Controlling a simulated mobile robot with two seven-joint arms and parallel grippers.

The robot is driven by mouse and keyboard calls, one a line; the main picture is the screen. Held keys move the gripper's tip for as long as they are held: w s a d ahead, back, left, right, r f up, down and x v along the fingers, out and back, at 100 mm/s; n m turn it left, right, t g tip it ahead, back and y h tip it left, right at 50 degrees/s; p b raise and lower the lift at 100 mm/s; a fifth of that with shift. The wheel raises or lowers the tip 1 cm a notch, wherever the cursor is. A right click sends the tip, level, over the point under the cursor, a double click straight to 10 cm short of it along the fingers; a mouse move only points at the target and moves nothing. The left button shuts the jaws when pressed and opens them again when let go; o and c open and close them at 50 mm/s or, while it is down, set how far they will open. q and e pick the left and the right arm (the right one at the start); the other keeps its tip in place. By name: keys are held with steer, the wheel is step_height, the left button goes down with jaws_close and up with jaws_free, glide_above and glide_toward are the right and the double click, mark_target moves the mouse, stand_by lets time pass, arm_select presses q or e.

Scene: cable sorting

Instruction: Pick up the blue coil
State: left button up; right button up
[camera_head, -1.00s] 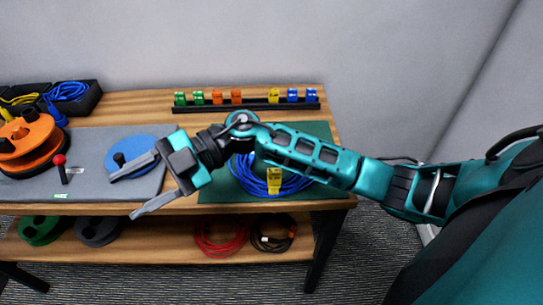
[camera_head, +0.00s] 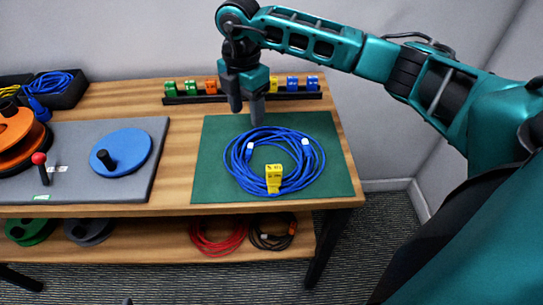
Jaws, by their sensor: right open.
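The blue coil (camera_head: 243,178) lies flat on the green mat (camera_head: 335,180) at the right of the bench. A yellow tag (camera_head: 273,179) sits on its near side, and white pieces show on its loops. My right gripper (camera_head: 248,112) is open and empty, pointing down above the far left edge of the coil. Its fingers look apart from the coil, though the exact height is hard to tell. My left gripper is not in view; only a small dark tip of something shows at the bottom edge.
A black rail (camera_head: 205,98) with several coloured clips runs behind the mat, close to my right gripper. A grey board (camera_head: 90,190) with a blue disc (camera_head: 128,150) and an orange reel (camera_head: 14,130) is left. A red coil (camera_head: 215,240) lies on the lower shelf.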

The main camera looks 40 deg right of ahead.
mark_target(247, 136)
steer(key=f, duration=0.7)
steer(key=shift+s+a+f+b, duration=0.1)
steer(key=shift+a+f+b, duration=0.2)
steer(key=shift+b, duration=0.1)
steer(key=shift+c, duration=0.2)
jaws_close()
steer(key=shift+r, duration=0.1)
